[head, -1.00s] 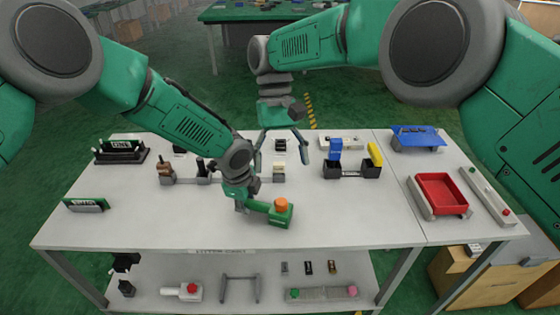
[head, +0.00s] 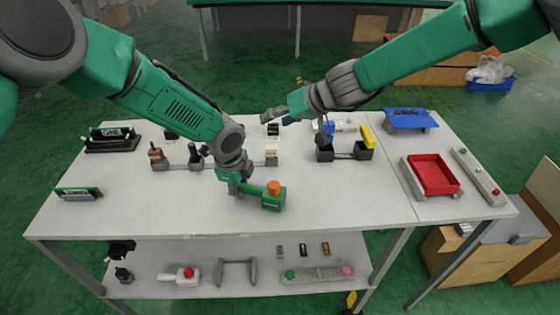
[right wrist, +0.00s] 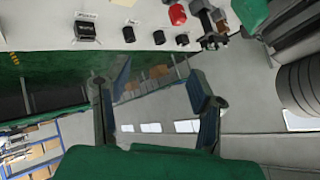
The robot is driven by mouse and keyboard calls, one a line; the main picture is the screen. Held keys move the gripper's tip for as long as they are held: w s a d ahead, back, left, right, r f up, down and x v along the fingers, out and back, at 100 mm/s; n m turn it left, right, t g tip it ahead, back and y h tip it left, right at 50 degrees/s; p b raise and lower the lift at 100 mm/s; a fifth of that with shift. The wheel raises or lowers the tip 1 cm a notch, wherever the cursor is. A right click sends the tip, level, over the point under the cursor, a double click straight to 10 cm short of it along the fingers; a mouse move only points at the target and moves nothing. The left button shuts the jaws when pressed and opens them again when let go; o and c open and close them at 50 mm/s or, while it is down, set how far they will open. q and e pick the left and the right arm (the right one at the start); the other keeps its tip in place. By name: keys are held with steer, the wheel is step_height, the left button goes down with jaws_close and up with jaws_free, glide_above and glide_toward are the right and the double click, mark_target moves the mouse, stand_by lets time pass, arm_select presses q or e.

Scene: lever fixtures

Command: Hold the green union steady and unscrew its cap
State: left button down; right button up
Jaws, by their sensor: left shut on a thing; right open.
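The green union (head: 271,202) is a green block near the front middle of the table, with a green arm reaching left. Its orange cap (head: 274,187) sits on top. My left gripper (head: 246,188) is shut on the union's left arm, and its fingers partly hide that arm. My right gripper (head: 278,116) is open and empty, over the back of the table, well behind the union and apart from it. In the right wrist view its two fingers (right wrist: 155,95) are spread with nothing between them. The union and cap are not seen clearly there.
A fixture with a yellow block (head: 367,137) and blue part stands right of centre. A fixture with dark knobs (head: 195,155) stands left of the union. A red tray (head: 433,175) and blue stand (head: 410,120) are at the right. The tabletop right of the union is clear.

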steer(key=d+f+m+h, duration=0.1)
steer(key=d+h, duration=0.1)
steer(key=d, duration=0.1)
steer(key=m+g+h, duration=0.1)
steer(key=g+h, duration=0.1)
steer(key=h, duration=0.3)
glide_toward(277, 184)
steer(key=x, duration=0.6)
steer(key=a+x, duration=0.1)
steer(key=x, duration=0.3)
steer(key=shift+s, duration=0.1)
steer(key=shift+d, duration=0.1)
steer(key=shift+d, duration=0.15)
steer(key=c, duration=1.1)
steer(key=n+y, duration=0.1)
steer(key=n, duration=0.3)
steer(key=shift+d+n+g+y, duration=0.1)
steer(key=shift+n+g+y, duration=0.2)
steer(key=shift+n, duration=0.7)
steer(key=shift+d+n+g+y, duration=0.15)
steer(key=shift+n+y, duration=0.25)
steer(key=shift+n, duration=0.6)
